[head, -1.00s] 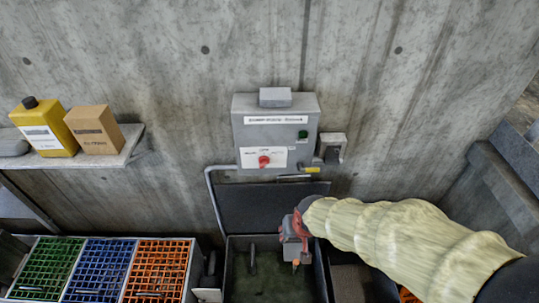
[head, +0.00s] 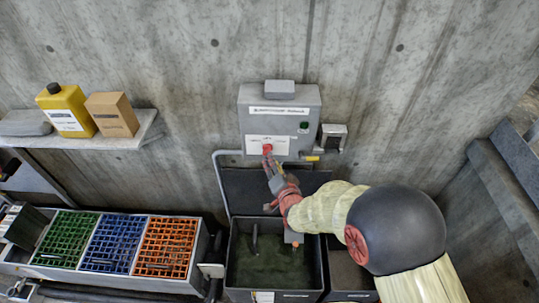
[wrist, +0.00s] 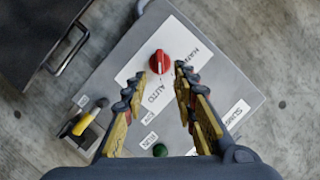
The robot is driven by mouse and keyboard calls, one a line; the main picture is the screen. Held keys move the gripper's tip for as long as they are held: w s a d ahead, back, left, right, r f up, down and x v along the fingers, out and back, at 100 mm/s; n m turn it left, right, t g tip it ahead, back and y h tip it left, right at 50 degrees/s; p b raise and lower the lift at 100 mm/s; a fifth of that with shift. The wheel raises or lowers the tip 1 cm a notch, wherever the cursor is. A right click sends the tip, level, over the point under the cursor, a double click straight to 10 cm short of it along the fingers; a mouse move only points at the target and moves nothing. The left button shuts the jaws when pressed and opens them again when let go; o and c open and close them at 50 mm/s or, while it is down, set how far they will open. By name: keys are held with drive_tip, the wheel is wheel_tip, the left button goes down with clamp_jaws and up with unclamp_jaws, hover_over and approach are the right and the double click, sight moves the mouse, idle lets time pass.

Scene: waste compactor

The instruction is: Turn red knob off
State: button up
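The red knob (head: 267,148) sits on a white label plate on the front of the grey control box (head: 255,120). In the wrist view the round red knob (wrist: 160,62) shows a pale pointer line and lies between and just beyond my fingertips, near the lettering "AUTO". My gripper (head: 268,158) reaches up to the box from below, its tips close to the knob. In the wrist view my gripper (wrist: 160,75) is open, one finger either side of the knob's line. I cannot tell whether a finger touches it.
A green button (head: 304,125) is on the box, and a small grey unit (head: 332,137) is at its right. Below is an open bin (head: 275,295). Left are coloured grids (head: 167,246) and a shelf (head: 100,141) with a yellow bottle (head: 68,110) and carton (head: 112,114).

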sight(267, 150)
drive_tip(key=x, duration=0.6)
drive_tip(key=shift+p, duration=0.3)
drive_tip(key=shift+c, duration=0.5)
clamp_jaws()
